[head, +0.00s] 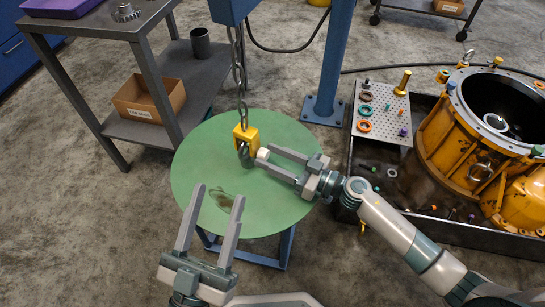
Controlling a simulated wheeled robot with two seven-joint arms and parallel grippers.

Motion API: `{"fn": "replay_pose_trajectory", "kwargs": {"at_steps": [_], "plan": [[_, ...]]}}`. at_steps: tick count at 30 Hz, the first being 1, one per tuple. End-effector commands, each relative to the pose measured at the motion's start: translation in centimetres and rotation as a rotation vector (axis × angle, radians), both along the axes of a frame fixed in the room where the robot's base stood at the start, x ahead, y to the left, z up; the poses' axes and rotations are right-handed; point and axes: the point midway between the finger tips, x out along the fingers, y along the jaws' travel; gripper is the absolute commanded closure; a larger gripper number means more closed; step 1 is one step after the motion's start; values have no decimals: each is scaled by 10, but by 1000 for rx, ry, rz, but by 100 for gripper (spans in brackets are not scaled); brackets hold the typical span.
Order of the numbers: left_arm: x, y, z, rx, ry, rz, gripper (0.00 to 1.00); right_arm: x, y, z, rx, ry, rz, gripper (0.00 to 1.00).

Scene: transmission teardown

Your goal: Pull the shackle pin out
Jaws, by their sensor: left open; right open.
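A yellow hook block (245,136) hangs on a steel chain (238,75) above a round green table (190,165). A grey curved hook or shackle (245,157) hangs under it. A small pale piece (262,154), perhaps the head of the shackle pin, sticks out to its right. My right gripper (267,158) is open, coming from the right, with its fingertips around or just beside the pale piece; I cannot tell whether they touch it. My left gripper (218,194) is open and empty over the front left of the green table, pointing away from me.
A blue post (334,60) stands behind the table. At right, a dark tray holds a yellow transmission housing (447,140) and a perforated board (381,117) with coloured rings. At left, a grey shelf cart (150,130) carries a cardboard box (148,99) and a dark cup (200,43).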

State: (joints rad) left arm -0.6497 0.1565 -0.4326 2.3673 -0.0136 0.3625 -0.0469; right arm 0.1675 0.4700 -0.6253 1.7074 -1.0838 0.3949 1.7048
Motion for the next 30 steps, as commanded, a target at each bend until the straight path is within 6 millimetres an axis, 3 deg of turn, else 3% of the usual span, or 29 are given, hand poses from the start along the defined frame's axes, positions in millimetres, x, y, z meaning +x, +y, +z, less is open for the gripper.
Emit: {"fn": "replay_pose_trajectory", "kwargs": {"at_steps": [5, 9, 11, 19, 30], "plan": [[0, 0, 0, 0, 1, 0, 49, 0, 0, 0, 0, 0, 0, 55], [0, 0, -1, 1, 3, 0, 49, 0, 0, 0, 0, 0, 0, 88], [0, 0, -1, 1, 3, 0, 49, 0, 0, 0, 0, 0, 0, 100], [5, -1, -4, 10, 34, 3, 49, -2, -3, 1, -1, 0, -1, 100], [29, 1, -50, 110, 296, -3, 49, -15, -25, 1, -2, 1, -3, 100]]}}
